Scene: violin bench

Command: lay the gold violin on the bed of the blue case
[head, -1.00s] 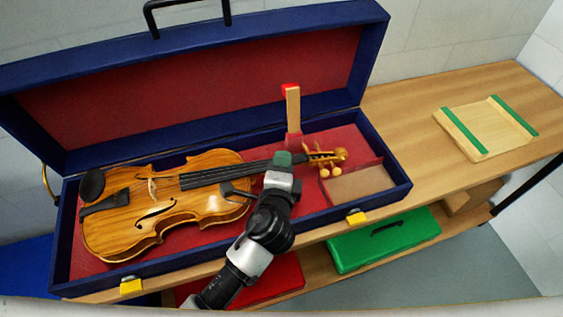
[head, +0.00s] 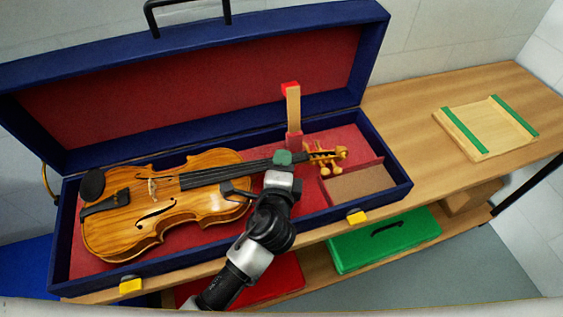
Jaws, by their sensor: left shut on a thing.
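The gold violin (head: 168,208) is within the open blue case (head: 401,189), its body at the left and its scroll (head: 327,156) at the right. Its strings face up, with the black chin rest (head: 92,185) at the far left. My left gripper (head: 283,159) is shut on the violin's neck from the front and hides part of it. Red bed (head: 222,239) shows around the violin; I cannot tell whether the violin's back fully touches it. My right gripper is not in view.
An upright wooden post with red ends (head: 293,106) stands behind the neck. A small compartment (head: 357,183) is at the case's right. The raised lid (head: 190,85) is behind. A wooden tray with green strips (head: 487,128) lies on the bench; a green case (head: 383,241) is below.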

